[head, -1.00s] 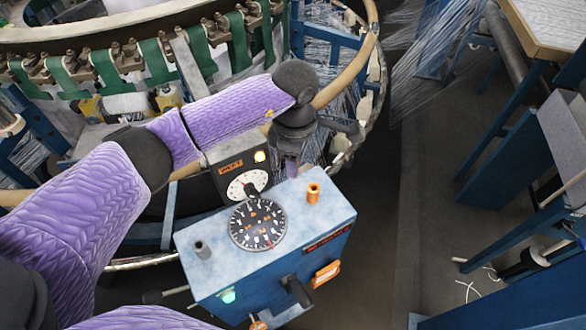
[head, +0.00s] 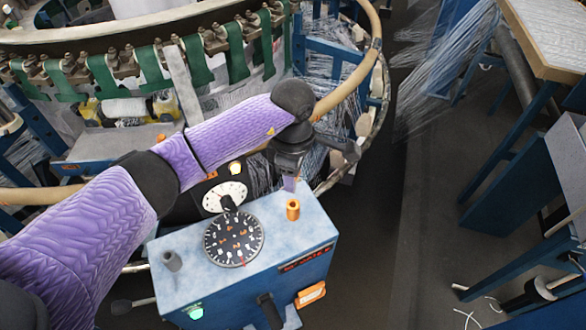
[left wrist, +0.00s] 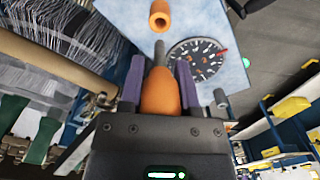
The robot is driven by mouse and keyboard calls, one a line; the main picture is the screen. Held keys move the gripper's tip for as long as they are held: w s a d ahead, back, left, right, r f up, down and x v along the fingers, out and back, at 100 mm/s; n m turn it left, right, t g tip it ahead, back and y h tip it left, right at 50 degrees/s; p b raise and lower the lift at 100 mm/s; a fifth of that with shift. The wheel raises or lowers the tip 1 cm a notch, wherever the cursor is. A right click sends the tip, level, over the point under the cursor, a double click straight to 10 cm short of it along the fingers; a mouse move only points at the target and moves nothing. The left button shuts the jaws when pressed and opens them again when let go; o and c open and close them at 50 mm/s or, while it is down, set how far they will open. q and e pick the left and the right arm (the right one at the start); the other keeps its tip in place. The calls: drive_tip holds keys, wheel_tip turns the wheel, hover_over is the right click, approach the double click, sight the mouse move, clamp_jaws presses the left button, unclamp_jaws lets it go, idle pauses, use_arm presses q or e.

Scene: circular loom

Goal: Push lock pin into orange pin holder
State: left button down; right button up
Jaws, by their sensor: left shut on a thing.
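The orange pin holder (head: 293,210) is a short upright tube on the top of the blue control box, near its far right corner. It also shows at the top of the left wrist view (left wrist: 159,15). My left gripper (head: 289,184) is just behind and above this holder. In the left wrist view its two purple fingers (left wrist: 160,82) are shut on the orange handle of the lock pin (left wrist: 160,97). The pin's grey shaft points toward the holder, with a visible gap between them. In the head view the pin is hidden by my gripper. My right gripper is out of view.
The tan loom ring (head: 350,85) passes close behind my left wrist. Dark floor lies to the right.

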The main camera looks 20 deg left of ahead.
use_arm(q)
wheel_tip(320, 180, down, 3)
drive_tip(key=shift+r+b, duration=0.15)
drive_tip(key=shift+b, duration=0.65)
drive_tip(key=shift+r, duration=0.1)
drive_tip(key=shift+f+b, duration=0.55)
drive_tip(key=shift+f, duration=0.45)
drive_tip(key=shift+f, duration=0.1)
